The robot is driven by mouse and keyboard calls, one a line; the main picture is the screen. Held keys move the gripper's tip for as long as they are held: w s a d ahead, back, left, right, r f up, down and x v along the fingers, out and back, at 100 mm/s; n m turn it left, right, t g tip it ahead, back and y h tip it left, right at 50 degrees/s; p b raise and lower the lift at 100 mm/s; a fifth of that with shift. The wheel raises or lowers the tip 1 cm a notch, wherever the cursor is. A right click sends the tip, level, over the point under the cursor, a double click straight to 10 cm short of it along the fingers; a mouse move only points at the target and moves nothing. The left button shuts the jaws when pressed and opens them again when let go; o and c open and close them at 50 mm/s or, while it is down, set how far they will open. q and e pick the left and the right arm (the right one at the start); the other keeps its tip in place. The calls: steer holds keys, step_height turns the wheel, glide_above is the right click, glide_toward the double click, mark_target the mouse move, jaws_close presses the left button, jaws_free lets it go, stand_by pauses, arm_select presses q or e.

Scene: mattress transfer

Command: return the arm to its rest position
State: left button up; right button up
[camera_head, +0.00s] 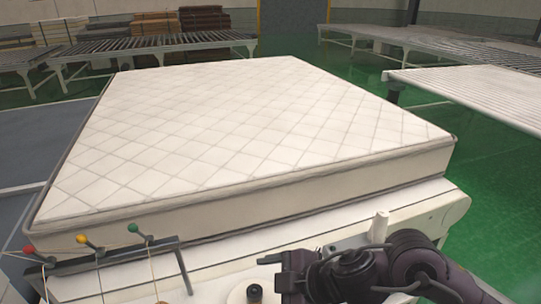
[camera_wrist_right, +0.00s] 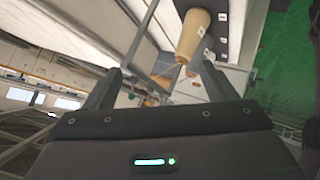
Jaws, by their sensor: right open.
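My right arm comes in at the bottom right of the head view, and its dark gripper (camera_head: 283,272) is low in front of the white conveyor table. In the right wrist view the two fingers of this gripper (camera_wrist_right: 162,78) stand apart, with nothing held between them. A tan tapered piece (camera_wrist_right: 194,36) shows beyond the fingertips. A white quilted mattress (camera_head: 240,130) with grey edging lies flat on the conveyor table (camera_head: 340,222), behind the gripper and apart from it. My left arm is not in view.
A slatted white conveyor (camera_head: 470,92) is at the right, and a roller conveyor (camera_head: 150,45) is at the back left. Green floor (camera_head: 490,190) is clear at the right.

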steer(key=w+d+f+m+t+h, duration=0.2)
steer(key=d+m+t+h, duration=0.3)
steer(key=d+m, duration=0.5)
steer(key=s+d+f+m+g+h, duration=0.4)
steer(key=s+d+f+m+g, duration=0.3)
steer(key=s+d+f, duration=0.4)
step_height(320, 180, down, 31)
steer(key=s+a+b, duration=0.1)
steer(key=s+b, duration=0.1)
steer(key=b, duration=0.1)
steer(key=s+d+f+g+b, duration=0.1)
steer(key=s+d+f+b, duration=0.1)
steer(key=s+f, duration=1.8)
steer(key=shift+d+f, duration=0.75)
steer(key=shift+f, duration=0.2)
